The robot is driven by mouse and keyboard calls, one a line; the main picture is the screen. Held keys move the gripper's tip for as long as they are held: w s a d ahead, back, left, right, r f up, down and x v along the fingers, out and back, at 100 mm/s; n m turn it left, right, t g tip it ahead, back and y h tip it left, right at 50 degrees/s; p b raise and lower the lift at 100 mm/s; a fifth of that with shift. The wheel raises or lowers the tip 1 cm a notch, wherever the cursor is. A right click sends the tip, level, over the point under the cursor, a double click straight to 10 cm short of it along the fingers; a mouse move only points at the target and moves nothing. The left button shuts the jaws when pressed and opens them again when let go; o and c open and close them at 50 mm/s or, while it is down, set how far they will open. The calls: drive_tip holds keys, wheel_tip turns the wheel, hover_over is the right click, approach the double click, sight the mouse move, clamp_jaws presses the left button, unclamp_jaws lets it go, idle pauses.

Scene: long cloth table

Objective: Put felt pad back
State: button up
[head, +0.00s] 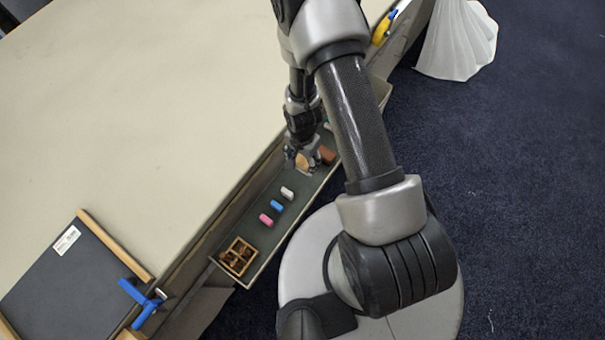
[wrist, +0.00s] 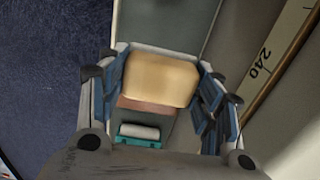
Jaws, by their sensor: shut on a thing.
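My gripper (head: 302,158) is low over the narrow dark tray (head: 248,205) along the table's edge. It is shut on a tan, rounded pad (head: 303,161), seemingly the felt pad, though its material is hard to tell. In the wrist view the tan pad (wrist: 160,78) fills the space between the two blue-lined fingers (wrist: 163,85). I cannot tell whether it touches the tray floor. A brown block (head: 326,155) lies right beside it in the tray and shows partly behind it in the wrist view (wrist: 150,106).
White (head: 287,193), blue (head: 277,206) and pink (head: 265,220) pieces lie in the tray. A wooden divided box (head: 238,256) stands at its near end. A teal holder with a white roll (wrist: 140,133) is past the brown block. A dark board (head: 62,285) lies on the table.

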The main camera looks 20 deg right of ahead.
sight(303, 176)
drive_tip(key=shift+f+b, duration=4.25)
drive_tip(key=shift+f, duration=0.7)
drive_tip(key=shift+f, duration=0.15)
drive_tip(key=o, duration=1)
drive_tip(key=shift+o, duration=0.2)
wheel_tip(303, 176, up, 12)
drive_tip(key=p, duration=1.1)
